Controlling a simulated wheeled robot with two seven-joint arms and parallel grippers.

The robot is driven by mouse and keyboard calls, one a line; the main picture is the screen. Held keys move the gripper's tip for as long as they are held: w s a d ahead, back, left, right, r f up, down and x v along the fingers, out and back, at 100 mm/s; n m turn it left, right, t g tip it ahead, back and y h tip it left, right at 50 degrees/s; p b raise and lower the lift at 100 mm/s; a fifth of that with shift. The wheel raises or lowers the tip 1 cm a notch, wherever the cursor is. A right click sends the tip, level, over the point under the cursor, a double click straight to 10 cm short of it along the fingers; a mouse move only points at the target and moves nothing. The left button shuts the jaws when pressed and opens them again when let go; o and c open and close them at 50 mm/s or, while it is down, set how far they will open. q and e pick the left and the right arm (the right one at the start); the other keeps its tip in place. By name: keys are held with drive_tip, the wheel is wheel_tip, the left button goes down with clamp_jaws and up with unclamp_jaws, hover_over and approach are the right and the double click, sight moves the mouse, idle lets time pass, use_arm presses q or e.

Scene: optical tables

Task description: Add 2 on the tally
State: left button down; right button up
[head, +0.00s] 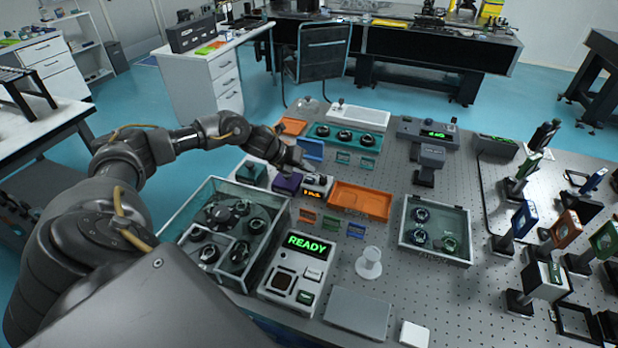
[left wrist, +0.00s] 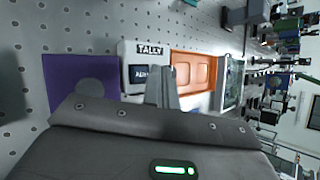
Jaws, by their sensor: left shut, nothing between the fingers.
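The tally (head: 318,184) is a small white box with a lit orange display, left of the middle of the bench in the head view. In the left wrist view the tally (left wrist: 132,50) shows its TALLY label and a small dark panel, whose lettering I cannot read surely. My left gripper (head: 303,167) is shut and empty, right at the tally. In the left wrist view its fingers (left wrist: 161,84) overlap the tally's near part and hide some of it. I cannot tell whether they touch it. My right gripper is not in view.
A purple block (head: 286,184) stands left of the tally, and an orange tray (head: 360,201) stands right of it. A device reading READY (head: 297,268) and a glass-walled case (head: 226,232) are nearer.

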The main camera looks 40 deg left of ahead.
sight(306, 180)
use_arm(q)
drive_tip(key=shift+r+p, duration=1.1)
drive_tip(key=shift+r, duration=0.85)
